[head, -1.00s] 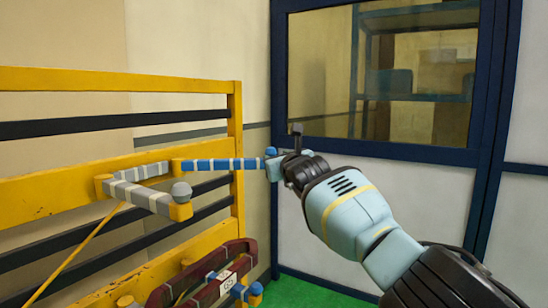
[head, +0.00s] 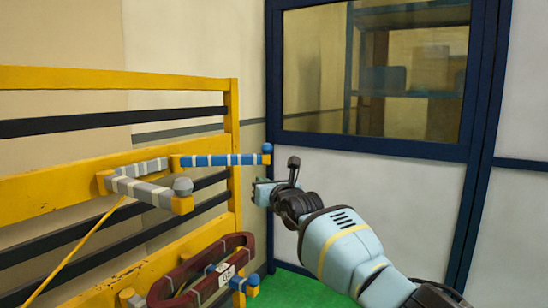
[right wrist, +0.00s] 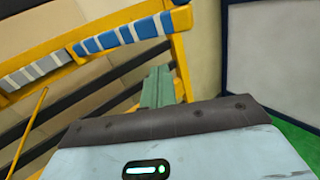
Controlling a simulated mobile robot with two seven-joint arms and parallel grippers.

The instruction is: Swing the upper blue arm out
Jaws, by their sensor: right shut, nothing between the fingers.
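The upper blue arm (head: 220,160), blue with white bands, sticks out to the right from its yellow pivot on the yellow frame (head: 60,190), with a blue knob at its free end. It also shows at the top of the right wrist view (right wrist: 130,32). My right gripper (head: 262,192) is shut and empty, just below the arm's knob and apart from it. In the right wrist view its fingers (right wrist: 158,88) are together below the arm. My left gripper is not in view.
A grey banded arm (head: 145,190) sits beside the blue arm's pivot. A dark red coil loop (head: 185,270) with a lower blue arm (head: 245,284) hangs below. A blue-framed window wall (head: 375,150) stands behind; green floor (head: 290,290) lies below.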

